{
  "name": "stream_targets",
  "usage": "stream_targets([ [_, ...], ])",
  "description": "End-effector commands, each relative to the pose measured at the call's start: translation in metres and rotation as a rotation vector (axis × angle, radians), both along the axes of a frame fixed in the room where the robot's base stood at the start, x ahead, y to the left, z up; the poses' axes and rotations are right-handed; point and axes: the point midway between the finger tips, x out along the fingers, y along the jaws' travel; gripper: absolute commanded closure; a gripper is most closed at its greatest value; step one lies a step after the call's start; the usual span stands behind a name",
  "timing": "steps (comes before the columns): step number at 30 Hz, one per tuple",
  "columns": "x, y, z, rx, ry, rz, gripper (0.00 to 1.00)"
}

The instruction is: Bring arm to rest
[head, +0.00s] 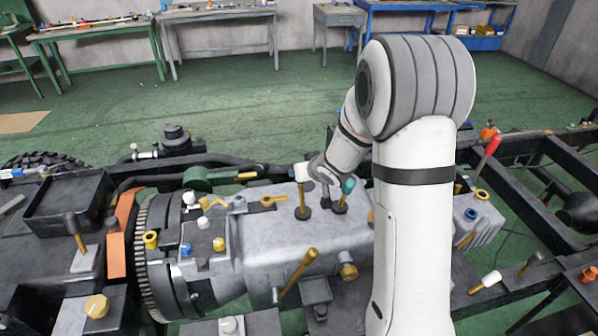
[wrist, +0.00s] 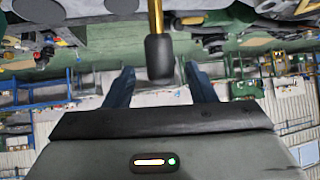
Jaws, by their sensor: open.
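My arm rises at the right of the head view, and its end with my gripper (head: 325,186) is low over the grey gearbox (head: 270,240), close to two upright levers. One lever has a white knob (head: 301,172) and the other a teal knob (head: 347,186); both have dark bases. In the wrist view my gripper (wrist: 163,84) has its two dark blue fingers wide apart. A gold rod with a black end (wrist: 158,58) shows between them, apart from both fingers. I cannot tell which part in the head view it is.
The dark chassis frame (head: 540,165) runs along the right, with a red-handled tool (head: 488,152) on it. A gold lever (head: 297,276) leans up at the gearbox front. Workbenches (head: 218,14) stand far back. The green floor (head: 220,100) between is clear.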

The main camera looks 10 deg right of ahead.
Motion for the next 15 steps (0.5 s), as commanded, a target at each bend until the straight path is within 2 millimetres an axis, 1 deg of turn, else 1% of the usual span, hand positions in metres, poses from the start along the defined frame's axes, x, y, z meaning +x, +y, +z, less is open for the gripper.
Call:
stream_targets([
  [1, -0.005, -0.002, 0.006, 0.000, -0.001, -0.001, 0.50],
  [3, -0.010, -0.004, 0.010, 0.000, -0.001, 0.001, 0.50],
  [6, -0.015, -0.005, 0.013, 0.001, 0.000, -0.001, 0.50],
  [15, -0.017, -0.006, 0.014, 0.001, 0.000, -0.001, 0.50],
])
